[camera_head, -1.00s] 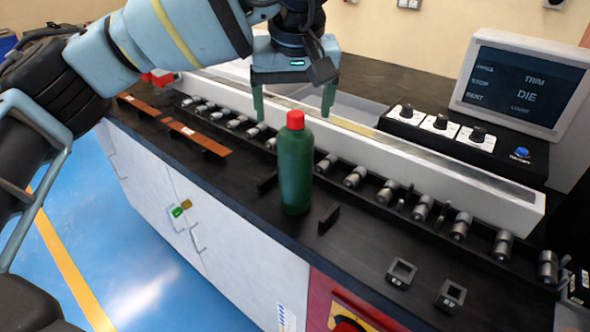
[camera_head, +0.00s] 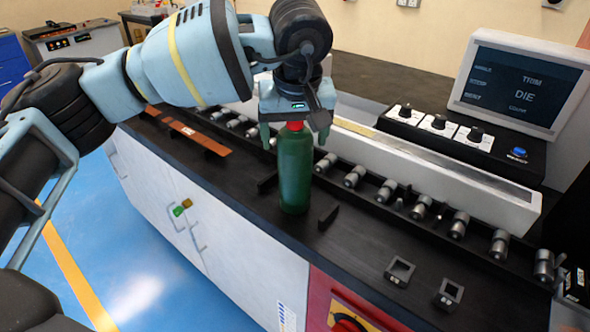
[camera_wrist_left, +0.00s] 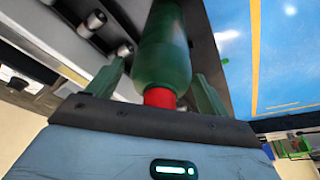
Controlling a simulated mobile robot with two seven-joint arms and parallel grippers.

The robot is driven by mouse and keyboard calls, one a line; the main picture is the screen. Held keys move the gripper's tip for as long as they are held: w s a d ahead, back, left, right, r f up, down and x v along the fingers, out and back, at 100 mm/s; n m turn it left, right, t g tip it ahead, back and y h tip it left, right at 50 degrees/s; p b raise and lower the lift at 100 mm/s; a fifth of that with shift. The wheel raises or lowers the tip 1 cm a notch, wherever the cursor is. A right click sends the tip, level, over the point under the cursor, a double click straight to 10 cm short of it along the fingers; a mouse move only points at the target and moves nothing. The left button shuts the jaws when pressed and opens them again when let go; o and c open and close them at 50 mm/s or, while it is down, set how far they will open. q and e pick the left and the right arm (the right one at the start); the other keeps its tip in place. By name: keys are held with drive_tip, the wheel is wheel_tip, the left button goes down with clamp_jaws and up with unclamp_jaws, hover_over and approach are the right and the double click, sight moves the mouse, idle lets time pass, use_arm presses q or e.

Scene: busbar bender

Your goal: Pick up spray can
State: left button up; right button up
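The spray can is a green bottle with a red cap (camera_head: 294,172), standing upright on the black bench top in the head view. My left gripper (camera_head: 293,136) is right above it, pointing down, with its green fingers apart on either side of the cap and upper body. In the left wrist view the can (camera_wrist_left: 163,50) lies between the two open fingers, with gaps visible on both sides. The red cap is close to the gripper's palm. My right gripper is not in view.
A row of metal rollers (camera_head: 388,191) and a long white rail (camera_head: 440,172) run behind the can. Small black uprights stand beside it. Copper strips (camera_head: 200,138) lie to the left, two square black blocks (camera_head: 399,271) to the right. A control box and screen (camera_head: 522,88) stand at the back right.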

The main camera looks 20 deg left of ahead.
use_arm(q)
drive_tip(key=c, duration=1.6)
drive_tip(key=shift+r, duration=0.1)
drive_tip(key=shift+c, duration=0.2)
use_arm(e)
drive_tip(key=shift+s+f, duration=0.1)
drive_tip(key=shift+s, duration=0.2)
